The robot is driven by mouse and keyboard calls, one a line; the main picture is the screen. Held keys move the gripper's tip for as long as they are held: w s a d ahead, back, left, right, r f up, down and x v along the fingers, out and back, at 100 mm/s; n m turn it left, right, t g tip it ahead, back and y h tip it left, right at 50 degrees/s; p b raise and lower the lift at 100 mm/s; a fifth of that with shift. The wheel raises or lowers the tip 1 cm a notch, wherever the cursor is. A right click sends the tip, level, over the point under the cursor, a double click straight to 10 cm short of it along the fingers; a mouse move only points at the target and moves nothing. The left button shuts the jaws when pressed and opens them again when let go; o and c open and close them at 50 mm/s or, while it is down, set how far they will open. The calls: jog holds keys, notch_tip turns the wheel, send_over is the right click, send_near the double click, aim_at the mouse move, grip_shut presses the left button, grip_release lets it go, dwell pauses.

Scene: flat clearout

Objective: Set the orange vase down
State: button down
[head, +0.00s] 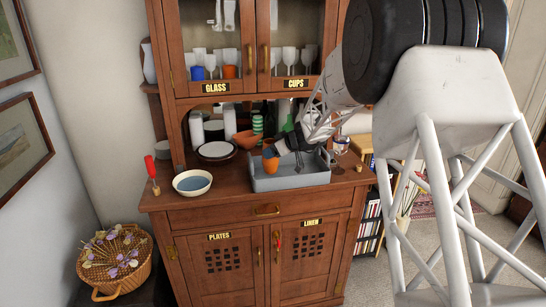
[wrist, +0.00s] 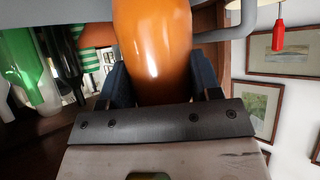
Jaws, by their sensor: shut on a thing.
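The orange vase (head: 270,166) is at the left end of the grey tray (head: 298,181) on the cabinet's counter in the head view. My gripper (head: 273,151) reaches in from the upper right and is shut on it. In the wrist view the glossy orange vase (wrist: 153,50) fills the space between the two dark fingers (wrist: 160,88). I cannot tell whether the vase's base touches the tray or hangs just above it.
A cream bowl with blue inside (head: 192,183) and a red-topped item (head: 151,171) stand left of the tray. Plates (head: 216,150), a terracotta bowl (head: 247,139) and a green-striped item (head: 257,125) stand behind. Glass-doored shelves (head: 250,60) rise above. The counter's front strip is bare.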

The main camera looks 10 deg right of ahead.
jog(key=shift+f, duration=1.2)
jog(key=shift+f, duration=0.1)
jog(key=shift+c, duration=1.6)
grip_release()
jog(key=shift+s+d+r, duration=0.35)
jog(key=shift+s+r, duration=0.05)
jog(key=shift+r, duration=0.1)
jog(key=v, duration=1)
jog(key=shift+s+r, duration=0.2)
jog(key=shift+d, duration=0.2)
